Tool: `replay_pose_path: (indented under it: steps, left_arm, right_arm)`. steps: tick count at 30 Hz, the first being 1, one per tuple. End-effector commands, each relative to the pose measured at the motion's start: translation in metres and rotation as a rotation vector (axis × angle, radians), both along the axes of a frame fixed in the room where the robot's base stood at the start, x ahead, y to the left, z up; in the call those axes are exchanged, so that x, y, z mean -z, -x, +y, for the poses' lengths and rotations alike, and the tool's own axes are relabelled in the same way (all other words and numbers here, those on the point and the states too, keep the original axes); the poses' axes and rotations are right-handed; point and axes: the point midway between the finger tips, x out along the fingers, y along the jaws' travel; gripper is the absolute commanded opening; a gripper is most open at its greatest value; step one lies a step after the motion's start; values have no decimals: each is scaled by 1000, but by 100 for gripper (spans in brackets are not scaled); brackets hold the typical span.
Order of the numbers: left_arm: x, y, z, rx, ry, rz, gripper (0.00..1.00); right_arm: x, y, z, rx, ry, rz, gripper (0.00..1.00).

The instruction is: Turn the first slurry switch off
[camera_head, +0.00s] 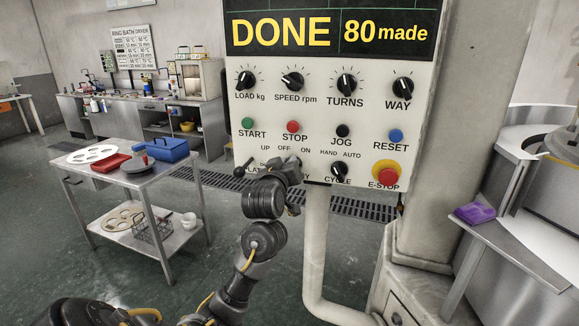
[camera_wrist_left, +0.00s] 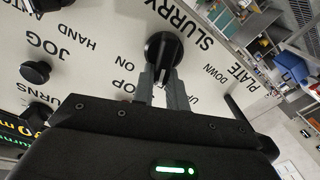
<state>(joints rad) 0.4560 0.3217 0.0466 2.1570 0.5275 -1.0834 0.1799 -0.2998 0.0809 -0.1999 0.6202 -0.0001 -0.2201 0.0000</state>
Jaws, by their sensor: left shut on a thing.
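The control panel (camera_head: 368,118) fills the upper middle of the head view. Its slurry switch (camera_wrist_left: 163,47) is a round black knob in the wrist view, beside the SLURRY, OFF and ON labels. My left gripper (camera_wrist_left: 161,80) is shut on this knob, with a pale finger on each side of it. In the head view my left gripper (camera_head: 291,164) is at the panel's lower edge, under the OFF and ON labels, and hides the knob. Which way the knob points is not clear. My right gripper is not in view.
The cycle knob (camera_head: 339,172) and red E-STOP button (camera_head: 386,173) are to the right of my gripper. A plate lever (camera_head: 243,169) sticks out on its left. A steel trolley (camera_head: 178,166) stands at left, and a side shelf with a purple cloth (camera_head: 474,213) at right.

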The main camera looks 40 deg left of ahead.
Motion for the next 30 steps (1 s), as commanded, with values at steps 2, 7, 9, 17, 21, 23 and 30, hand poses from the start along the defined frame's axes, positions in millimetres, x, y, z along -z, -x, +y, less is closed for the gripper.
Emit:
replay_pose_path:
  steps: [2, 7, 9, 17, 21, 23, 30]
  left_arm:
    - [2, 0, 1, 0, 40, -19, 0]
    - [2, 1, 2, 0, 103, -48, 0]
    - [2, 1, 2, 0, 120, -56, 0]
    - [1, 1, 2, 1, 144, -67, 0]
    - [1, 1, 2, 0, 145, -66, 0]
    - [1, 1, 2, 0, 145, -66, 0]
    - [1, 1, 3, 0, 144, -67, 36]
  right_arm:
    - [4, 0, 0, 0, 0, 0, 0]
    - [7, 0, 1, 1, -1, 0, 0]
    - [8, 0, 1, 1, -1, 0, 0]
    - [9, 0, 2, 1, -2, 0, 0]
    - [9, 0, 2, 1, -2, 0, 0]
    - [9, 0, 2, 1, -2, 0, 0]
    - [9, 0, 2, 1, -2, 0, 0]
